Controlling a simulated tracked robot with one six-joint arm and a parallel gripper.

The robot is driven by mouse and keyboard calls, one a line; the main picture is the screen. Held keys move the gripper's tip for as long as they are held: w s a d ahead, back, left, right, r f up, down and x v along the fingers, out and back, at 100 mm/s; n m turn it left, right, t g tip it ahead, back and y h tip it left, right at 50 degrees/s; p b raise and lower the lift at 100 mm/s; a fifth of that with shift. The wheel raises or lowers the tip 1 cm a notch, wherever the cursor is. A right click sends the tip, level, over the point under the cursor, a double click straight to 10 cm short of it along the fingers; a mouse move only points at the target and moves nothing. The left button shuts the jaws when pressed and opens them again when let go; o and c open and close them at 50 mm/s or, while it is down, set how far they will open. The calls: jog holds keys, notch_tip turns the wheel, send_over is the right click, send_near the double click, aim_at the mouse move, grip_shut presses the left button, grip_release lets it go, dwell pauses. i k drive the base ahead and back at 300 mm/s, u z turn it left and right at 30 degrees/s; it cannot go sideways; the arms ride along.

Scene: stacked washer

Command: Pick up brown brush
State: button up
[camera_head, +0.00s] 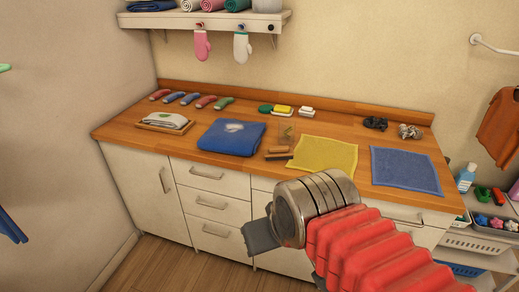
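A small brown brush (279,153) appears to lie on the wooden counter (345,187), between a folded blue towel and a yellow cloth. It is small in the picture, so its bristles are hard to make out. My gripper (259,236) is in front of the cabinet drawers, nearer to me than the brush and apart from it. Only a grey part of the gripper shows beyond the metal wrist, so its opening is hidden. No held object is visible.
The blue towel (231,137) lies left of the brush, the yellow cloth (324,153) right. A see-through item (286,133) is just behind it. A blue cloth (405,170) lies farther right. A shelf (205,20) overhangs the back; baskets (483,241) stand at right.

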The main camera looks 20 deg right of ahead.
aim_at(274, 154)
jog(key=u, duration=0.3)
jog(key=i, duration=1.3)
jog(key=z, duration=0.4)
